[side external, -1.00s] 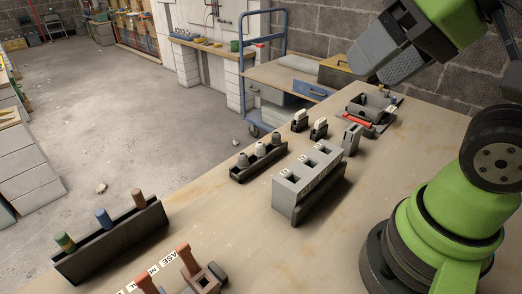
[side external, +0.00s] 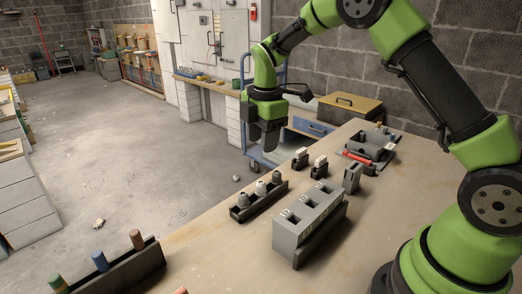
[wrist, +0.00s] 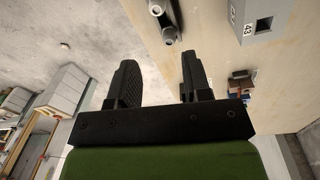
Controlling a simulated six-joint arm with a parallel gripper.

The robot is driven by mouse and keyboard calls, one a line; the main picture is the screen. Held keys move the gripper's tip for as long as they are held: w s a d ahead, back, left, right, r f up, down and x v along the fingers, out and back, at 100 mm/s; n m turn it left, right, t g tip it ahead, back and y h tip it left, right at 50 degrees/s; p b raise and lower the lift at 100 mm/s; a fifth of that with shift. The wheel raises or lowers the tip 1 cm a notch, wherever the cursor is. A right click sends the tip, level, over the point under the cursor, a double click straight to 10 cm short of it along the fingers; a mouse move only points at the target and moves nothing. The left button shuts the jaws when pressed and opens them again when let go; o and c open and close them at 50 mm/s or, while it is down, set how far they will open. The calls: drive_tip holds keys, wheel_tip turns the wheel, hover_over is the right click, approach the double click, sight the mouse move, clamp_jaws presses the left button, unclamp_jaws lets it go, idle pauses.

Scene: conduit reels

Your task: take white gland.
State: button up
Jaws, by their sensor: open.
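Three small glands, pale to dark grey, stand upright in a row in a black rack (side external: 252,207) on the table. These are the near gland (side external: 242,201), the middle gland (side external: 260,188) and the far gland (side external: 277,177). My gripper (side external: 262,146) points down, open and empty, above and beyond the rack in the side view. In the wrist view my open fingers (wrist: 158,60) have nothing between them. Part of the rack, with two glands showing, lies ahead near the top edge.
A grey block with square holes (side external: 305,222) stands right of the rack. Two white pieces in black holders (side external: 300,154) (side external: 319,163) stand behind. A long black rack with coloured pegs (side external: 120,272) is at the near left. The table's left edge runs close by the glands.

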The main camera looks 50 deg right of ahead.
drive_tip(key=n, duration=0.2)
hover_over(261, 182)
drive_tip(key=shift+g, duration=0.4)
wheel_tip(261, 182, down, 4)
drive_tip(key=shift+f, duration=4.55)
clamp_jaws()
drive_tip(key=shift+r, duration=0.95)
drive_tip(key=shift+r, duration=1.1)
